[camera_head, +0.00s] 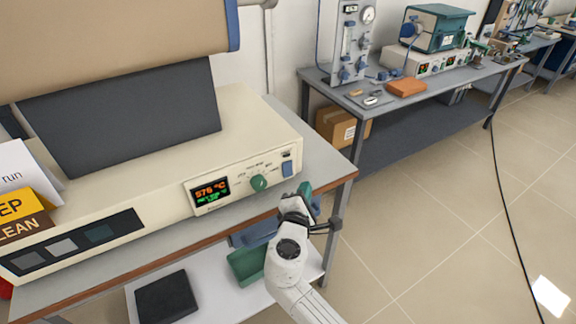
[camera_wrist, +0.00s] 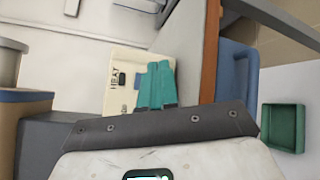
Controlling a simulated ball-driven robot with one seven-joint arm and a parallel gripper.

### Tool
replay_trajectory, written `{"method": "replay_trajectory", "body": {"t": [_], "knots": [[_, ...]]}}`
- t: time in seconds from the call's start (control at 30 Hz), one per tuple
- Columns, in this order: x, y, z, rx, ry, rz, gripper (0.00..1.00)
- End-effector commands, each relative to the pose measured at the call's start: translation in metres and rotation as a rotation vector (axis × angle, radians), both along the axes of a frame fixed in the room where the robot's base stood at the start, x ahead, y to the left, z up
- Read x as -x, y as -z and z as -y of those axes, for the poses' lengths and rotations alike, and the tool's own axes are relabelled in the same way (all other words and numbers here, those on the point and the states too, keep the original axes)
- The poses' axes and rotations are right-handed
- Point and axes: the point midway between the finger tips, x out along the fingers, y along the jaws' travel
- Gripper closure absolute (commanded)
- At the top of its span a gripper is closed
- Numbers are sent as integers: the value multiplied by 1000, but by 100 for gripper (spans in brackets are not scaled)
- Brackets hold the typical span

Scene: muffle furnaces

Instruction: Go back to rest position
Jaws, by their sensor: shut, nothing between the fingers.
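My gripper (camera_head: 305,190) is at the right front corner of the furnace control unit, near the table edge. Its teal fingers (camera_wrist: 156,86) show in the wrist view, side by side and shut with nothing between them. In the wrist view they overlap the end of the control panel, partly hiding the blue switch. The furnace control unit (camera_head: 150,205) is cream, with a lit display (camera_head: 210,190) reading 576 °C and a green knob (camera_head: 259,183). The blue switch (camera_head: 287,168) sits near the panel's right end in the head view. I cannot tell whether the fingers touch the panel.
Below the table edge (camera_head: 345,178) are a green bin (camera_head: 247,265) and a black slab (camera_head: 166,298) on a white shelf. A second bench (camera_head: 430,85) with instruments and an orange block (camera_head: 406,87) stands behind. The tiled floor (camera_head: 430,200) at right is mostly clear; a black cable (camera_head: 500,190) crosses it.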

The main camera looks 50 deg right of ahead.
Motion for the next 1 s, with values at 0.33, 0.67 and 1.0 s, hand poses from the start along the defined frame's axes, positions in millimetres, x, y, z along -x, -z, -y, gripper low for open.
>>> {"method": "replay_trajectory", "body": {"t": [0.33,0.67,1.0], "knots": [[0,0,0,0,0,0,100],[91,59,5,-532,255,177,100],[205,124,-83,-1276,653,172,100]]}}
